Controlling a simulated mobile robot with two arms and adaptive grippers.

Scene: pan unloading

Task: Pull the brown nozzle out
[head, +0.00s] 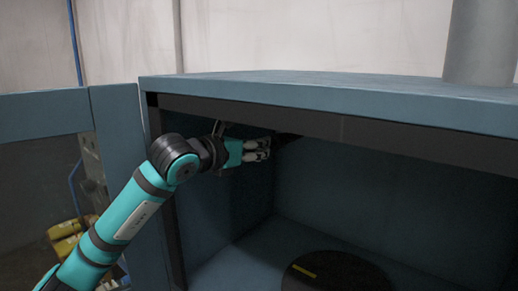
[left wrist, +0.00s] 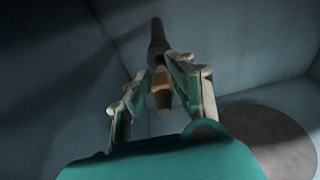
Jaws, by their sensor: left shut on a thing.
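In the left wrist view the brown nozzle (left wrist: 162,90) sits between the two fingers of my left gripper (left wrist: 156,85), which is shut on it. A dark grey rod-like part (left wrist: 157,40) extends beyond the nozzle in line with it. In the head view my left gripper (head: 264,148) is inside the blue cabinet (head: 330,84), just under its top front edge. The nozzle itself cannot be made out in the head view. My right gripper is not in view.
A dark round plate (head: 340,275) with a yellow mark lies on the cabinet floor. The cabinet's left wall and dark upper frame are close to my left arm. An open door (head: 45,118) stands at the left. The cabinet's middle is free.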

